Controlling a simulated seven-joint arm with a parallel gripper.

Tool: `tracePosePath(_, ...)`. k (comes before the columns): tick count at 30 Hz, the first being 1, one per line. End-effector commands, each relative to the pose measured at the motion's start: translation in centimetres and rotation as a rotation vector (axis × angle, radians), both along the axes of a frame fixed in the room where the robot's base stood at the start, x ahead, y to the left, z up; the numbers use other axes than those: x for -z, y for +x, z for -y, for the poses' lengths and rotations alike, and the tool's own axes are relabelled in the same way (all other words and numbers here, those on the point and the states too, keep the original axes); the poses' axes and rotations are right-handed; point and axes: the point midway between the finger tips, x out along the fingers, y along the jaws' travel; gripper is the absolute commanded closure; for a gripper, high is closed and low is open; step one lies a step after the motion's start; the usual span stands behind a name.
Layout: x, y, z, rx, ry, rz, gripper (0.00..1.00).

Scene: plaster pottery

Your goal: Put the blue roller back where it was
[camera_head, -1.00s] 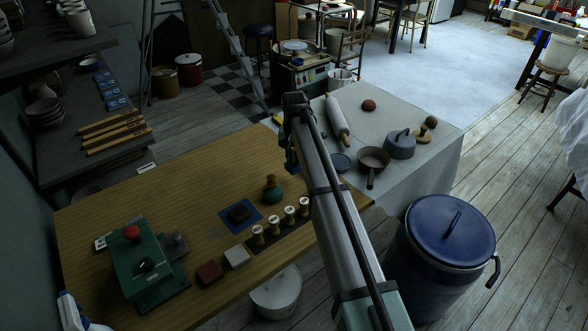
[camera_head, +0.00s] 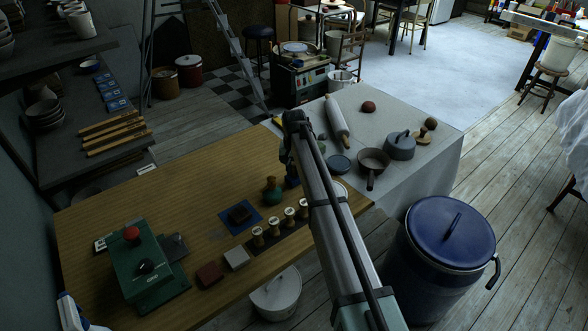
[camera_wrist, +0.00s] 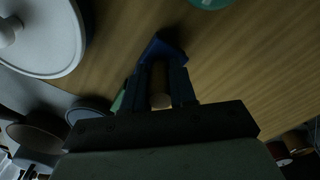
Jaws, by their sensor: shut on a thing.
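The blue roller (camera_wrist: 163,47) shows as a blue head just past my fingertips in the wrist view. My gripper (camera_wrist: 160,76) is shut on its tan handle (camera_wrist: 160,98), which lies between the two fingers. In the head view the blue roller (camera_head: 292,181) shows as a small dark blue patch beneath my gripper (camera_head: 291,172), near the far right part of the wooden table (camera_head: 150,200). It is low over the wood; I cannot tell if it touches. My arm hides part of the area to its right.
A green bottle (camera_head: 272,191) stands just left of the roller. Several stamps (camera_head: 273,235) stand in a row in front of it. A pale disc with a knob (camera_wrist: 50,40) lies on the other side. The grey-topped table (camera_head: 385,120) holds a rolling pin (camera_head: 338,120) and pots.

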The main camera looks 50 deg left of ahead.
Motion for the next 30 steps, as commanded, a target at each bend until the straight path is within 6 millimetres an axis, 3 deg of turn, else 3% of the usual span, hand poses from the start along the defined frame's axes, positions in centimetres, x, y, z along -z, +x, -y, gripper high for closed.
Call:
tracePosePath(11, 1.1, 0.0, 0.1, 0.000, -0.004, -0.002, 1.00)
tracePosePath(12, 1.2, 0.0, 0.1, 0.000, -0.005, -0.002, 0.72)
tracePosePath(20, 1.1, -0.1, 0.1, 0.000, -0.006, -0.004, 0.48)
tracePosePath(26, -1.2, 0.0, 0.1, 0.000, -0.004, -0.001, 0.48)
tracePosePath(30, -4.0, 0.0, 0.0, 0.000, -0.002, -0.001, 0.48)
